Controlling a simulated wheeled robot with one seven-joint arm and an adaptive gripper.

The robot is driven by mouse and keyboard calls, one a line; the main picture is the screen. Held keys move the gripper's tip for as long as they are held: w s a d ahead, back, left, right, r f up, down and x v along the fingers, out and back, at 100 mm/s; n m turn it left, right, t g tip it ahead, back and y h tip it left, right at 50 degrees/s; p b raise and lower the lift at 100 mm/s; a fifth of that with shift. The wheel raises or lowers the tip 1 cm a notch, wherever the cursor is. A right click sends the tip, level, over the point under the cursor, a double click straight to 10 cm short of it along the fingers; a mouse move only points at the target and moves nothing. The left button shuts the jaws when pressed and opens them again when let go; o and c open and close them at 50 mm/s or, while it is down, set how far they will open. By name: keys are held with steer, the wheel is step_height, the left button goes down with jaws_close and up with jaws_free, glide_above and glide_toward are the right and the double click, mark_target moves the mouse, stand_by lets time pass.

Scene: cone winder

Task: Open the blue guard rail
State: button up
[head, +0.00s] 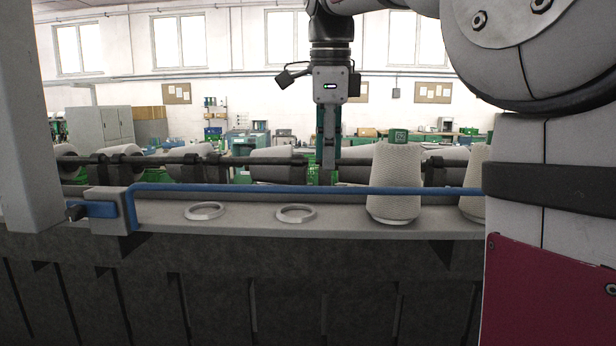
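The blue guard rail (300,188) is a thin bar running level along the front of the winder's ledge. At its left end it bends down to a blue arm on a grey bracket block (108,200). Its right end is hidden behind my own arm. My gripper (329,163) points down from the top middle. Its fingertips show just above the rail in the picture, apart from it, and appear to be behind it. The fingers are seen nearly edge-on, so their gap cannot be judged.
A cone of pale yarn (396,180) with a green block on top stands right of my gripper, a second one partly hidden beyond. Two empty rings (205,211) lie on the ledge (250,224). Yarn cones on a dark bar (230,160) line the back. A grey post stands left.

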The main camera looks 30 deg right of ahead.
mark_target(328, 188)
steer(key=f, duration=0.5)
steer(key=shift+w+d+f+p, duration=0.3)
steer(key=shift+w+p, duration=0.1)
steer(key=shift+c, duration=0.3)
jaws_close()
